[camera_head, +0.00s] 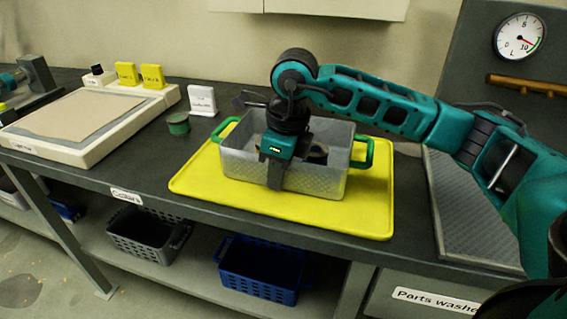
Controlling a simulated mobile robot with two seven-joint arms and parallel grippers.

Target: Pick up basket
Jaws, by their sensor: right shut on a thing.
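A grey mesh basket (330,180) with green handles at its left and right ends stands on a yellow mat (300,218) on the dark workbench. My right gripper (275,180) reaches down over the middle of the basket's near wall, with a finger showing in front of that wall. It is shut on the basket. The other finger is hidden behind the gripper body and the wall. Something dark and round inside the basket is partly hidden by the gripper. My left gripper is not in view.
A pale tray (85,118) lies farther left. A ridged grey panel (470,210) is at the right. Grey (150,238) and blue (262,268) crates sit on the shelf below.

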